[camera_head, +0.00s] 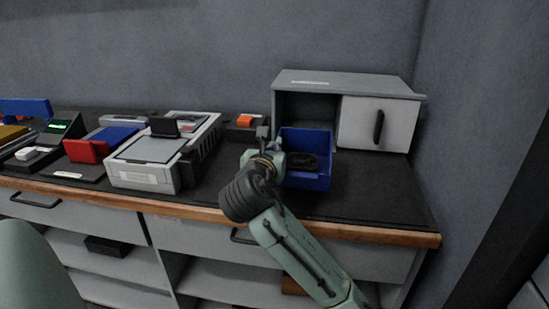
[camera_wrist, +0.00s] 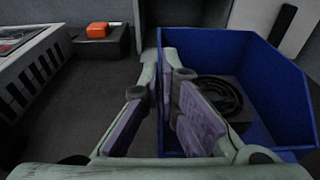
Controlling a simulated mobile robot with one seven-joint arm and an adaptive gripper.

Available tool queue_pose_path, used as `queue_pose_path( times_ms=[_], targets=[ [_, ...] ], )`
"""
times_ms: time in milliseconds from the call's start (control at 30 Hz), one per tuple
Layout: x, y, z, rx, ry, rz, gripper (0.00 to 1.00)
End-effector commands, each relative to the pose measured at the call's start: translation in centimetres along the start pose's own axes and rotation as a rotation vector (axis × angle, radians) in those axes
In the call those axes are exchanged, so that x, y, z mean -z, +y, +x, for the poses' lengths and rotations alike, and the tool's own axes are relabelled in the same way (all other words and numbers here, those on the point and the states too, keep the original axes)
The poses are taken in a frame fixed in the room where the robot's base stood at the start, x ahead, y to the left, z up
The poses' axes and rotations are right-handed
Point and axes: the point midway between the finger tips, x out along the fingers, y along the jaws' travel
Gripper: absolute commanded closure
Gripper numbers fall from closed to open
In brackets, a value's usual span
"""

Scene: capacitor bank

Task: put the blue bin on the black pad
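The blue bin (camera_head: 309,180) stands on the dark countertop in front of the open side of a grey cabinet. It also fills the right half of the wrist view (camera_wrist: 282,85), with a black coiled thing inside. My gripper (camera_head: 272,158) is at the bin's left wall. In the wrist view my gripper (camera_wrist: 163,72) has one finger outside this wall and one inside, tips close together with the wall between them. It looks shut on the wall. I cannot pick out a separate black pad from the dark counter surface.
The grey cabinet (camera_head: 381,122) has a white door with a black handle. A grey-white device (camera_head: 145,175) and an orange-topped black block (camera_wrist: 102,40) stand left of the bin. A red bin (camera_head: 87,150) is farther left. Dark counter right of the blue bin is clear.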

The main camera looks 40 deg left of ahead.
Motion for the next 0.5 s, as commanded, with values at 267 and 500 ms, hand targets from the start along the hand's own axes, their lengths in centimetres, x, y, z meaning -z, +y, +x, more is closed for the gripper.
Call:
queue_pose_path(
  times_ms=[267,500],
  targets=[
    [2.1,0.0,0.9,-0.001,0.002,0.000,1.00],
    [3.4,0.0,1.1,-0.001,-0.003,-0.001,1.00]
  ],
)
